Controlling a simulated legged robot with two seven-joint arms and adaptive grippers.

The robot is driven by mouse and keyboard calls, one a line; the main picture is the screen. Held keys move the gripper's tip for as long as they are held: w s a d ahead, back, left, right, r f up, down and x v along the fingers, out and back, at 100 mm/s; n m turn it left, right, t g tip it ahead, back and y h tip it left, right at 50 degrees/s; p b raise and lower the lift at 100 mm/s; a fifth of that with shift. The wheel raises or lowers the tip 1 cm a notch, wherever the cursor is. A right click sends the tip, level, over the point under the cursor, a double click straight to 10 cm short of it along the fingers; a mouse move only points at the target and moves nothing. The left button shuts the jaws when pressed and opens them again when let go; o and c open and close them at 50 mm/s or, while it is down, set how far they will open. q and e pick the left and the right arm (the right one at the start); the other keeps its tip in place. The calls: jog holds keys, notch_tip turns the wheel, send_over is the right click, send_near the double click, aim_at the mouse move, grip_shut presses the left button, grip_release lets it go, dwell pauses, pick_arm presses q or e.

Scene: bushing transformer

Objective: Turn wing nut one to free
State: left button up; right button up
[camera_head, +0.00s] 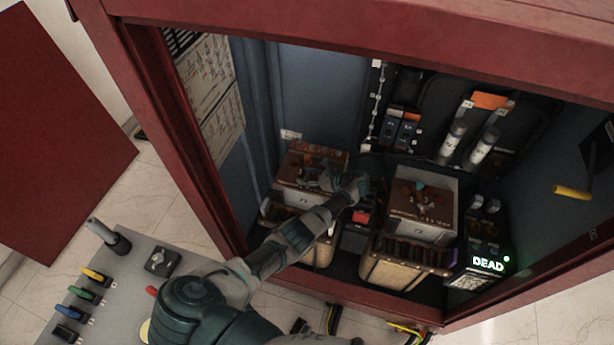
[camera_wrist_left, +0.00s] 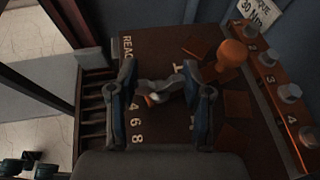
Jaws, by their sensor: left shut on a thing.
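My left gripper (camera_head: 330,182) reaches into the red cabinet, over the brown top of the left transformer (camera_head: 300,200). In the left wrist view my left gripper (camera_wrist_left: 160,95) has its two fingers on either side of a small grey wing nut (camera_wrist_left: 158,90) and is shut on it. The wing nut sits above the brown board (camera_wrist_left: 150,50), which bears white lettering and numbers. In the head view the fingers and arm hide the wing nut. My right gripper is not in view.
An orange knob (camera_wrist_left: 231,56) and an orange strip with several numbered bolts (camera_wrist_left: 290,92) stand beside the nut. A second transformer (camera_head: 423,205) is to the right, near a lit "DEAD" display (camera_head: 488,264). The cabinet's red frame (camera_head: 190,150) borders the opening.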

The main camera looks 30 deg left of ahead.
pick_arm(q)
jog(key=o, duration=1.2)
jog(key=shift+w+r, duration=0.15)
jog(key=shift+r, duration=0.1)
jog(key=shift+d, duration=0.3)
jog(key=v, duration=1.1)
jog(key=shift+d, duration=0.35)
